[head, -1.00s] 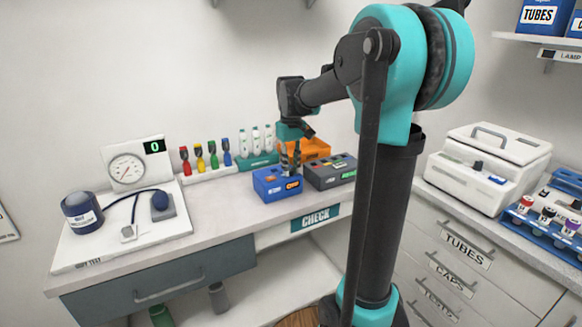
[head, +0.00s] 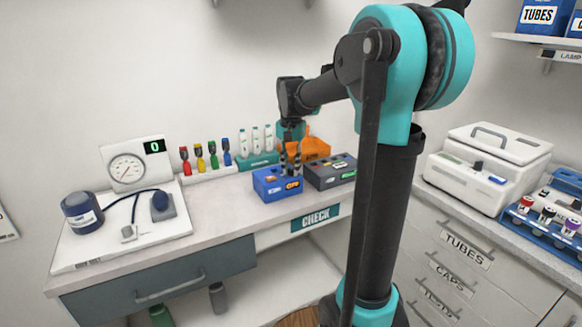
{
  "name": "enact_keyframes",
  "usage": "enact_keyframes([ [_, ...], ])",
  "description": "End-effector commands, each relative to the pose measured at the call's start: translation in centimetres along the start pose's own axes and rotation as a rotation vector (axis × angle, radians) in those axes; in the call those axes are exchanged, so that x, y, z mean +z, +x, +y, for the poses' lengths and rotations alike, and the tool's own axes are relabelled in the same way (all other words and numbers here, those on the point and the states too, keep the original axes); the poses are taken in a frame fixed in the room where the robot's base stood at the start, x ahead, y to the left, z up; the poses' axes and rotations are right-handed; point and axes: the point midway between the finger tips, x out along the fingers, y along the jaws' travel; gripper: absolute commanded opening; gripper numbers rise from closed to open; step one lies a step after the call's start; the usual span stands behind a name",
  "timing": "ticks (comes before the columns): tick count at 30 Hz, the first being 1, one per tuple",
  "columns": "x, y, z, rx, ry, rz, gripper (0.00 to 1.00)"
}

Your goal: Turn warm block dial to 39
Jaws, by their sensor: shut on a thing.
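A blue box (head: 268,187) with a small orange display (head: 293,185) stands on the counter. A dark grey box (head: 322,177) with a green display stands against its right side. I cannot read either display, nor a name that tells which is the warm block.
A white rack (head: 211,173) of colour-capped bottles is to the left. A gauge unit (head: 137,163) stands farther left. The counter front left of the blue box is clear.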

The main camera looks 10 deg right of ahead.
Motion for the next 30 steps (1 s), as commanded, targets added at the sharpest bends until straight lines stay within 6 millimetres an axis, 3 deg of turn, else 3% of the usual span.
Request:
enact_keyframes([
  [9, -0.05, -0.03, -0.02, -0.001, 0.096, 0.001, 0.00],
  [23, -0.05, -0.03, -0.02, -0.001, 0.110, 0.001, 0.00],
  [24, -0.05, -0.03, -0.02, -0.001, 0.110, 0.001, 0.21],
  [29, -0.03, -0.02, -0.01, 0.000, 0.109, 0.001, 0.41],
  [30, -0.03, -0.02, -0.01, 0.000, 0.109, 0.000, 0.41],
])
